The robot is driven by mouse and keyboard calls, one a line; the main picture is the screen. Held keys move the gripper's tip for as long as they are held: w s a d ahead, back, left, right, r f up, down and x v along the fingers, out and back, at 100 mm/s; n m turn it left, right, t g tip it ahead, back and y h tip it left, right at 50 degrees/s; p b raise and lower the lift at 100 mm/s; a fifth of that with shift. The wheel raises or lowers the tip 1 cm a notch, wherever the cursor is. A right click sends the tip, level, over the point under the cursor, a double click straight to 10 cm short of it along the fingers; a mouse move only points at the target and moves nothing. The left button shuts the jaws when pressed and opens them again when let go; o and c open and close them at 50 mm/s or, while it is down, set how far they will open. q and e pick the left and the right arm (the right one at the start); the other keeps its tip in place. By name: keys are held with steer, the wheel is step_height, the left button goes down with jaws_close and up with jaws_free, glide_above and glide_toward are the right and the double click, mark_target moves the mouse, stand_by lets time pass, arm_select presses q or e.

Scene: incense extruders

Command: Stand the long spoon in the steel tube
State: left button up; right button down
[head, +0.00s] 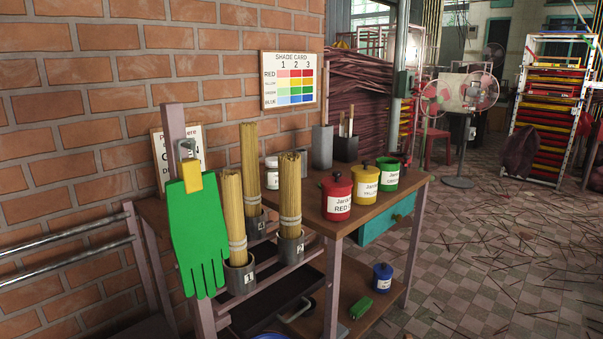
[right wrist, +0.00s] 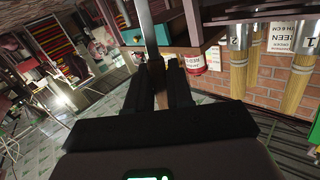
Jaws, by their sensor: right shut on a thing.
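The steel tube (head: 322,147) is a plain grey upright tube at the back of the wooden table (head: 335,222), against the wall side in the head view. My right gripper (right wrist: 161,92) shows only in the right wrist view, where the scene appears upside down. Its dark fingers are close together, shut on a narrow thing. A long dark bar (right wrist: 148,32) runs from the fingertips to the top of that view; it looks like the long spoon, but its bowl cannot be made out. The tube cannot be made out in the wrist view. My left gripper is in neither view.
A dark holder (head: 346,149) with light sticks stands right of the tube. Incense bundles (head: 290,195) in grey cups and a green glove (head: 199,235) are at the left.

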arm_select(q)
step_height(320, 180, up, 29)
steer(key=p, duration=2.8)
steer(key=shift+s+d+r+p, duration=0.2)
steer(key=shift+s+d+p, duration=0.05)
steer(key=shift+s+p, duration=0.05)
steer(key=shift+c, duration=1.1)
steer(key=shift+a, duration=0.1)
